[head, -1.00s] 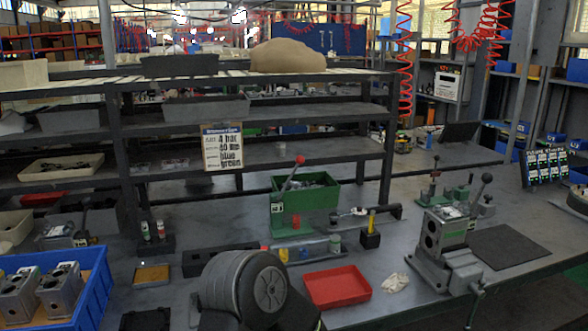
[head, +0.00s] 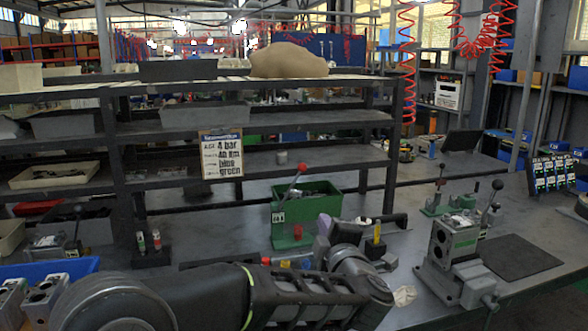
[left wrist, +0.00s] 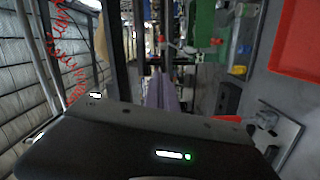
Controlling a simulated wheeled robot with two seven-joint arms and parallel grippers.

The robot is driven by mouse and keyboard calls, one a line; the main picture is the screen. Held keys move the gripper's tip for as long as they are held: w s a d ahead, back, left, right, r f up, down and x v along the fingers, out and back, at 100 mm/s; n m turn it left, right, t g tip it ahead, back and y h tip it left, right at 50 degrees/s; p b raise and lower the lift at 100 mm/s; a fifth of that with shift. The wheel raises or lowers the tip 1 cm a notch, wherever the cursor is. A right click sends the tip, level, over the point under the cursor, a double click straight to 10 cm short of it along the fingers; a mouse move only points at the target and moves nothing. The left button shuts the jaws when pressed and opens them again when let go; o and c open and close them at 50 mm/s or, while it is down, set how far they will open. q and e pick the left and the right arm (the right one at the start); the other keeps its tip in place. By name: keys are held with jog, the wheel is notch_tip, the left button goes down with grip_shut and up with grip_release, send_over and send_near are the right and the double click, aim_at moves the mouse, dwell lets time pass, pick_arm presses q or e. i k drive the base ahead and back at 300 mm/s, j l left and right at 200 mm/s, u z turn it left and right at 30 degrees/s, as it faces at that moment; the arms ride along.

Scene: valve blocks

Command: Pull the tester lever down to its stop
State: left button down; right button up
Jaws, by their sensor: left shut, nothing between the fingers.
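A lever with a red knob (head: 303,168) rises at a slant from a green stand (head: 287,236), in front of a green bin (head: 325,203) on the bench. I take this as the tester lever; its knob is up. My left gripper (head: 322,226) is just right of the green stand, with its pale purple fingers pointing away from me. The fingers are shut and empty, and show in the left wrist view (left wrist: 163,92). The gripper looks apart from the lever. My left forearm hides part of the bench in front of the stand. My right gripper is not in view.
A vise with a grey valve block (head: 455,240) stands at the right, near a dark mat (head: 518,257). A blue crate (head: 85,265) is at the left. A red tray (left wrist: 296,45) shows in the left wrist view. Dark shelves (head: 270,120) stand behind.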

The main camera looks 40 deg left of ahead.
aim_at(303, 167)
jog(key=i+j, duration=0.2)
jog(key=j, duration=0.15)
jog(key=i+j, duration=0.15)
jog(key=j, duration=0.2)
jog(key=i+j, duration=0.2)
jog(key=j, duration=0.15)
